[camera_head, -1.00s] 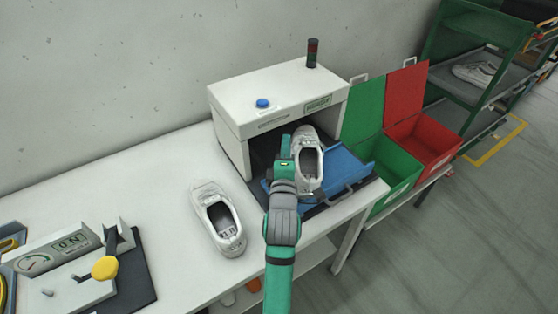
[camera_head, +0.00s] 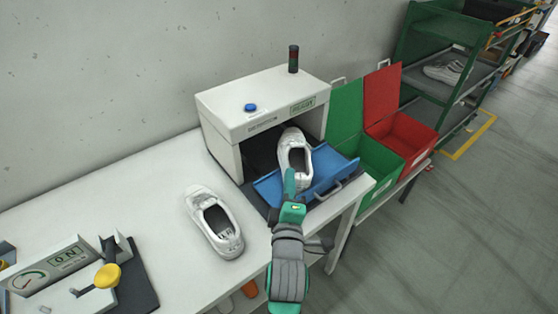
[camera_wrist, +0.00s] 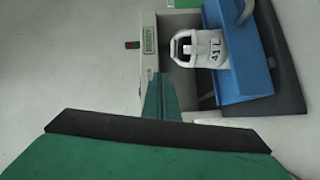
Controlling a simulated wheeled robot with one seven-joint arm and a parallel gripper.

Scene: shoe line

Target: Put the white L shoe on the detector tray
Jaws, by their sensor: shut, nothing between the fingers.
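A white shoe (camera_head: 295,160) rests on the blue detector tray (camera_head: 326,174), in front of the detector's opening. In the wrist view this shoe (camera_wrist: 206,60) carries a marking that looks like "41 L", and the blue tray (camera_wrist: 240,62) is beneath it. A second white shoe (camera_head: 214,222) lies on the white table to the left; its side marking is not readable. My gripper (camera_head: 290,182) is shut and empty, just in front of the tray shoe in the head view. In the wrist view the shut fingers (camera_wrist: 161,97) appear apart from the shoe.
The white detector (camera_head: 262,110) has a blue button (camera_head: 250,107) on top. A green bin (camera_head: 372,160) and a red bin (camera_head: 405,136) stand to the right. A gauge fixture with a yellow knob (camera_head: 107,276) is at left. A rack (camera_head: 455,75) stands behind.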

